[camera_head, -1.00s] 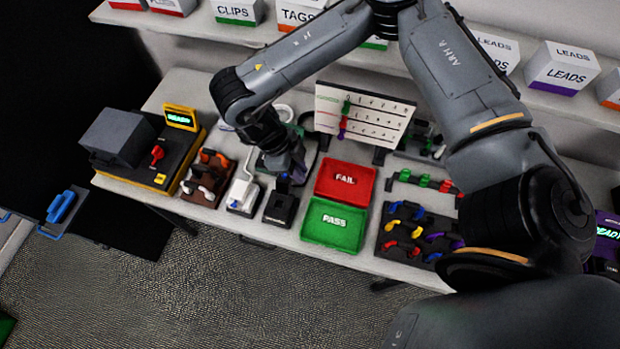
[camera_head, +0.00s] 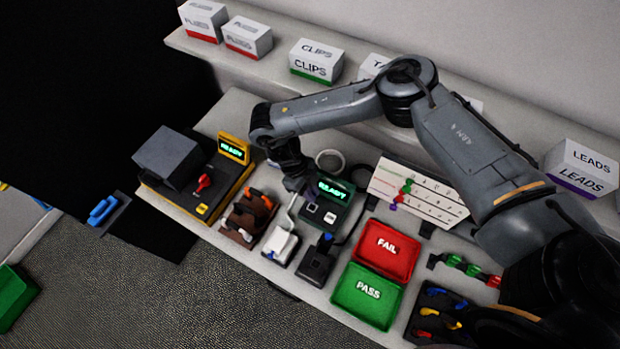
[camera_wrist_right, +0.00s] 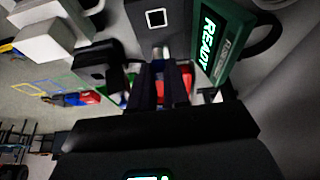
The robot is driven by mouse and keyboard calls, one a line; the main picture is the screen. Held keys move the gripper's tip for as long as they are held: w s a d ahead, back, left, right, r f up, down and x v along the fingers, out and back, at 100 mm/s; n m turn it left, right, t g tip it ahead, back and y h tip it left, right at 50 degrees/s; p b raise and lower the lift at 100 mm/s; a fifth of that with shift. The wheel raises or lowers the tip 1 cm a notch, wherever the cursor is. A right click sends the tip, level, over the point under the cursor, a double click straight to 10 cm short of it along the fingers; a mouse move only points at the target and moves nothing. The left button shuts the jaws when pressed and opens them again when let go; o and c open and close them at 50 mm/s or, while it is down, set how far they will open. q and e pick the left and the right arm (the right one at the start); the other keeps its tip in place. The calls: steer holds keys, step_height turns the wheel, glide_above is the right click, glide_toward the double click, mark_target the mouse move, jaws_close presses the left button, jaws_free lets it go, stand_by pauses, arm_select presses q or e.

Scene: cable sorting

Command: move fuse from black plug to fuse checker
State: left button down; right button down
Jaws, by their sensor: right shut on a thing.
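My right gripper (camera_head: 303,192) hangs just left of the fuse checker (camera_head: 338,188), a dark green box with a lit READY screen and pale square pads. In the right wrist view, its two dark fingers (camera_wrist_right: 161,72) are shut on a small silvery fuse (camera_wrist_right: 158,52) at their tips, beside the checker's READY screen (camera_wrist_right: 208,45). A white-framed square pad (camera_wrist_right: 156,18) lies ahead of the tips. I cannot tell whether the fuse touches the checker. The black plug (camera_head: 317,265), with a blue part on top, stands in front of the checker. My left gripper is not in view.
A white plug (camera_head: 281,246) stands left of the black plug. A red FAIL tray (camera_head: 387,251) and a green PASS tray (camera_head: 367,294) lie to the right. A yellow-edged READY machine (camera_head: 200,175) stands at the left. A white board (camera_head: 418,193) stands behind the trays.

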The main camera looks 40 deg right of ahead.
steer(key=shift+d+f+b, duration=0.1)
steer(key=shift+f+b, duration=0.25)
steer(key=shift+f, duration=0.05)
step_height(320, 180, down, 4)
steer(key=b, duration=0.3)
steer(key=shift+r+b, duration=0.2)
steer(key=shift+b, duration=0.15)
steer(key=shift+w+f, duration=0.1)
steer(key=shift+f, duration=0.35)
stand_by(0.7)
stand_by(0.4)
steer(key=shift+f, duration=0.45)
stand_by(0.3)
steer(key=shift+f, duration=0.3)
stand_by(0.5)
steer(key=shift+f, duration=0.15)
stand_by(0.6)
